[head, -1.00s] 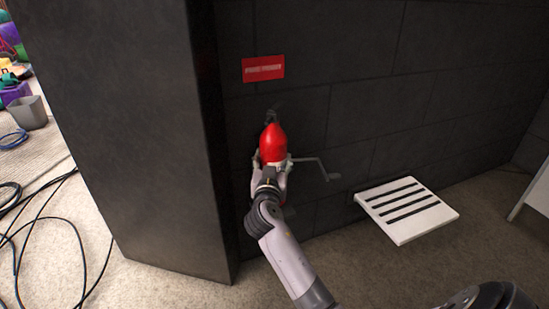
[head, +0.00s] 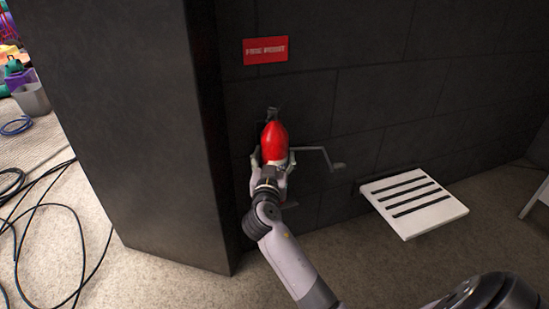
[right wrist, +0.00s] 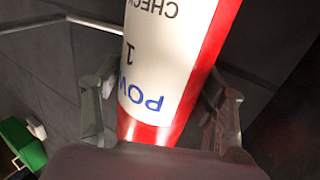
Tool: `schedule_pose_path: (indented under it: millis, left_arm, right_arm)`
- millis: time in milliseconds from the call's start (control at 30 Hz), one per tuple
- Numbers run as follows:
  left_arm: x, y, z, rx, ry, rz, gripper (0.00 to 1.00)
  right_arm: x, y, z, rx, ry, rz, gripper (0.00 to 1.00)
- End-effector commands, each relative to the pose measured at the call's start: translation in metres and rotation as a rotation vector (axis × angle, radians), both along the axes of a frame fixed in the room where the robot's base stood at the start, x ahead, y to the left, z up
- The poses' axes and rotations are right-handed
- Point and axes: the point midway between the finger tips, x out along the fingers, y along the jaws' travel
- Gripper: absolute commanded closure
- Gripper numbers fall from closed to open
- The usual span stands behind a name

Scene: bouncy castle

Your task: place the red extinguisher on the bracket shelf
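The red extinguisher (head: 275,140) stands upright against the dark block wall, below a small red sign. It fills the middle of the right wrist view (right wrist: 165,70), with a white label on its red body. My right gripper (head: 273,162) is around its body, one finger on each side. In the right wrist view, narrow gaps show between the fingers and the body, so the gripper looks open. A small grey edge (head: 290,205), perhaps the bracket shelf, shows low on the wall beside my wrist; the extinguisher's base is hidden. My left gripper is out of view.
A thin grey crank-like rod (head: 325,160) sticks out just right of the extinguisher. A dark pillar (head: 150,130) stands close on the left. A white slotted panel (head: 415,203) is low at the right. Black cables (head: 60,215) lie on the left floor.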

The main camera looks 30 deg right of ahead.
Motion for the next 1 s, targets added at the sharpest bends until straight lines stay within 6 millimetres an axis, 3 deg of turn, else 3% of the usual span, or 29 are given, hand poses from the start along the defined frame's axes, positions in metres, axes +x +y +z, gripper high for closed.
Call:
schedule_pose_path:
  millis: [133, 533, 1000]
  left_arm:
    - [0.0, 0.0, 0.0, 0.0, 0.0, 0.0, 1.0]
    - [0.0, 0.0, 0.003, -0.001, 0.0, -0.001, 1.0]
    - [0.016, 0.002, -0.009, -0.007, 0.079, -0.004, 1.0]
  right_arm:
    - [0.0, 0.0, 0.0, 0.0, 0.0, 0.0, 0.22]
    - [-0.001, 0.001, 0.003, 0.0, 0.0, 0.001, 0.22]
    - [-0.071, 0.061, 0.003, 0.004, 0.002, 0.001, 0.22]
